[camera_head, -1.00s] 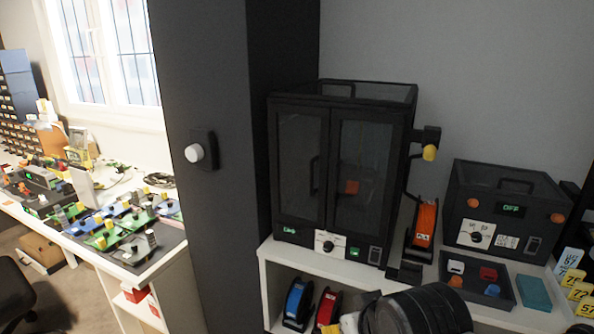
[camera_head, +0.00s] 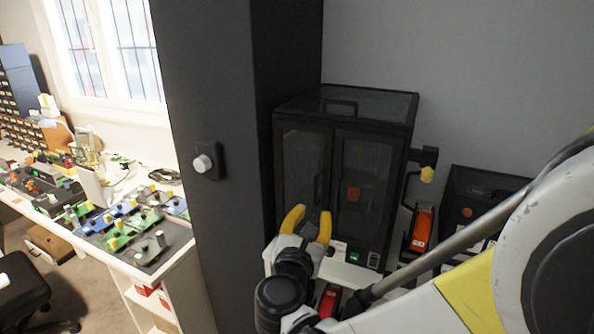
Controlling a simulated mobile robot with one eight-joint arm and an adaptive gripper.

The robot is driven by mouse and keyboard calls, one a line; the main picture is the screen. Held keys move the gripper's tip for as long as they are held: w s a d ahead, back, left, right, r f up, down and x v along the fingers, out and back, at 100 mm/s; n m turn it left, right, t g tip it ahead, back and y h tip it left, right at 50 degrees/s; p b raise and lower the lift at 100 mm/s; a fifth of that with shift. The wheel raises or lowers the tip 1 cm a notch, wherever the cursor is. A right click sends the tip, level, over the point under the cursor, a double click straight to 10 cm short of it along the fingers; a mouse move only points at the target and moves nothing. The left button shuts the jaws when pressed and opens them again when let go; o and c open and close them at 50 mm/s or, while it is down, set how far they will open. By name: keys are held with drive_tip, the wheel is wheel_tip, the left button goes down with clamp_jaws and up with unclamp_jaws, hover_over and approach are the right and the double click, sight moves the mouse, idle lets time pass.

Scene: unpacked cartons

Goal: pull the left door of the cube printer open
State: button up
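The cube printer (camera_head: 392,117) is a black box with two dark glazed doors, standing on a white shelf unit. Its left door (camera_head: 302,165) looks closed, flush with the right door (camera_head: 362,185). My gripper (camera_head: 308,218), with yellow fingers spread apart, is open and in front of the lower part of the doors, near the seam between them. Its fingers look empty. The left door's handle is hard to make out in the dark, and the lower left of the printer front is hidden behind my gripper. I cannot tell whether the fingers touch the door.
A dark pillar (camera_head: 212,90) with a white knob (camera_head: 203,163) stands close to the printer's left. My arm covers the lower right. A cluttered workbench (camera_head: 160,268) is at far left.

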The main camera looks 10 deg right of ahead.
sight(315, 189)
drive_tip(key=shift+n+t, duration=0.4)
drive_tip(key=shift+n, duration=0.4)
drive_tip(key=x, duration=0.3)
drive_tip(key=b+x, duration=0.1)
drive_tip(key=x, duration=0.3)
drive_tip(key=a+b+x, duration=0.1)
drive_tip(key=x, duration=0.2)
drive_tip(key=shift+w+d+r, duration=0.1)
drive_tip(key=shift+w+r, duration=0.3)
drive_tip(key=shift+w, duration=0.1)
clamp_jaws()
